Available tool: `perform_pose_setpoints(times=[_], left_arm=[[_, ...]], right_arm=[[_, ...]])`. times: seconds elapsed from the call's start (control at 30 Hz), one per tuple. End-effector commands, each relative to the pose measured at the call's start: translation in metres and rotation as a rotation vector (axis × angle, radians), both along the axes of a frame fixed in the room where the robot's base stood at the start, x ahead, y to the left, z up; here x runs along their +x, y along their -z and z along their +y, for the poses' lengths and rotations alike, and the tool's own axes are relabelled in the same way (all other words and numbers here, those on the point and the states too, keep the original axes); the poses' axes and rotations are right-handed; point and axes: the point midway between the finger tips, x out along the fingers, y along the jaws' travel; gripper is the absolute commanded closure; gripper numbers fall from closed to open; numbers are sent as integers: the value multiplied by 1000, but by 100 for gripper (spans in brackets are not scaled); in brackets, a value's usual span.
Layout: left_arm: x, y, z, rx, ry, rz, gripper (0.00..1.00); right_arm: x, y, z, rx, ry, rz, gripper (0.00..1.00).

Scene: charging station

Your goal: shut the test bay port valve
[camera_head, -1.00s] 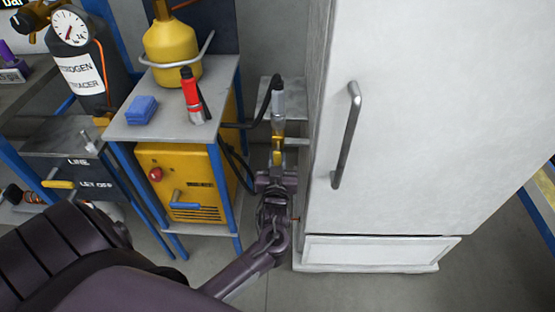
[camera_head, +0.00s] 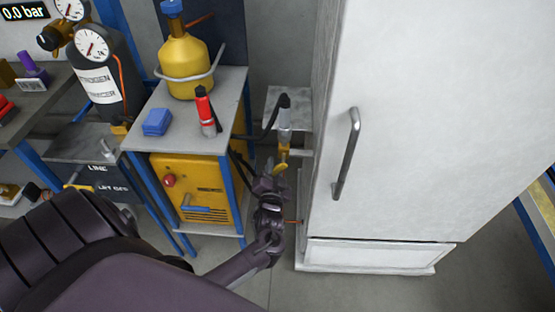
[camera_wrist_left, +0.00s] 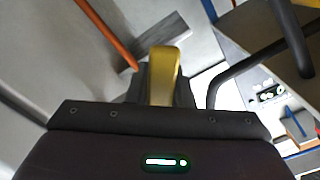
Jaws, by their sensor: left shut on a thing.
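The test bay port valve (camera_head: 284,155) stands upright beside the white cabinet, under a grey fitting with a black hose. Its yellow lever (camera_head: 281,168) slants down and left in the head view. My left gripper (camera_head: 272,184) is at the lever's lower end, shut on it. In the left wrist view the yellow lever (camera_wrist_left: 163,72) stands between the dark fingers, which partly hide it. The valve body behind my gripper is partly hidden. My right gripper is in neither view.
The tall white cabinet (camera_head: 420,110) with a bar handle stands close to the right of my gripper. A blue-framed cart (camera_head: 170,128) with a yellow cylinder, a red bottle and a blue block stands to the left. A black hose (camera_head: 262,132) loops near the valve.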

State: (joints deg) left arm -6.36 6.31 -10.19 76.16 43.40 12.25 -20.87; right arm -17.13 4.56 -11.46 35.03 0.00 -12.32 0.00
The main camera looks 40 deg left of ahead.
Motion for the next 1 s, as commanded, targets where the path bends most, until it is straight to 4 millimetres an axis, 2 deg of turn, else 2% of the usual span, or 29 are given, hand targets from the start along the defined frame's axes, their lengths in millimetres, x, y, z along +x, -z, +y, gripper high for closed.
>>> perform_pose_setpoints(times=[0.03, 0.5, 1.0], left_arm=[[-1, -6, 1, 38, 1, 26, 100], [-6, -21, 10, 417, 2, 255, 100], [-8, -32, 13, 709, 1, 434, 100]], right_arm=[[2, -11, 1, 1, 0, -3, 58], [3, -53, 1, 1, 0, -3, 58], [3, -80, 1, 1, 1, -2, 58]])
